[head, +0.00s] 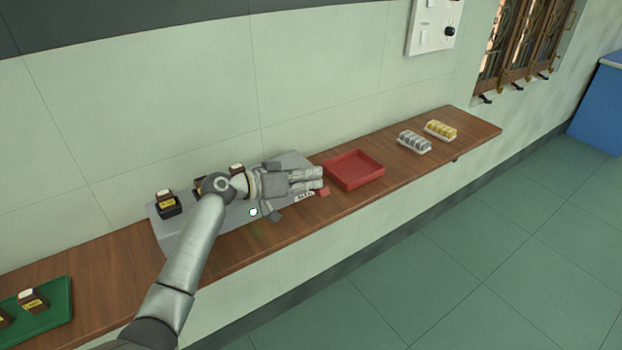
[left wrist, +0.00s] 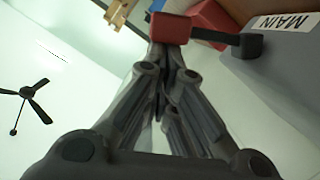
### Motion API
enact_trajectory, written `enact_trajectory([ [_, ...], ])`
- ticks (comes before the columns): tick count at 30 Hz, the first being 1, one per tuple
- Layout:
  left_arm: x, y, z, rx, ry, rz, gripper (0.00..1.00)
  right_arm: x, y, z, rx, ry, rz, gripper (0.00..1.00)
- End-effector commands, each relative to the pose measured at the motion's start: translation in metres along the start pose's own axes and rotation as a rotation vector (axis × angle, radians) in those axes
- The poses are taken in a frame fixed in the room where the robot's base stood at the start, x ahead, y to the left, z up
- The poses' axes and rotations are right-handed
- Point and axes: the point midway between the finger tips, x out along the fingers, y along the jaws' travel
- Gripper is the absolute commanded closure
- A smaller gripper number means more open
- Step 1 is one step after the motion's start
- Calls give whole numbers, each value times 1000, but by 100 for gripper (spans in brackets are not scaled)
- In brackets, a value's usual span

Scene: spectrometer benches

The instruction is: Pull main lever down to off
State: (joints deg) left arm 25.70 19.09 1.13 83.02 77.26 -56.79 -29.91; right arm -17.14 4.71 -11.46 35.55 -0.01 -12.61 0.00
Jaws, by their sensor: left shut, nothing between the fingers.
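The main lever's red handle (head: 324,191) shows in the head view at the right front end of the grey bench unit (head: 170,235), by a small white label. In the left wrist view a dark bar (left wrist: 222,38) and red surfaces show beside the label reading MAIN (left wrist: 283,20). My left gripper (head: 318,178) is shut and empty, with its fingertips just behind the red handle in the head view. My right gripper is not in view.
A red tray (head: 379,174) lies just right of the gripper on the wooden shelf (head: 440,145). Silver (head: 413,141) and yellow (head: 440,129) sample racks stand farther right. A green tray (head: 58,325) holds bottles at lower left.

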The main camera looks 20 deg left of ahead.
Motion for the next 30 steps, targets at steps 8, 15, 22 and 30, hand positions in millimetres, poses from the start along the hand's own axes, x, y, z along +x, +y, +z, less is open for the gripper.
enact_trajectory([
  [8,2,1,9,61,-4,-15,100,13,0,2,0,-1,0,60],
  [15,5,5,22,194,-3,-47,100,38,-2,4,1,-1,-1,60],
  [22,8,9,37,368,-3,-90,100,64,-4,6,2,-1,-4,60],
  [30,11,10,48,524,-3,-130,100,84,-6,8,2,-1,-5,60],
])
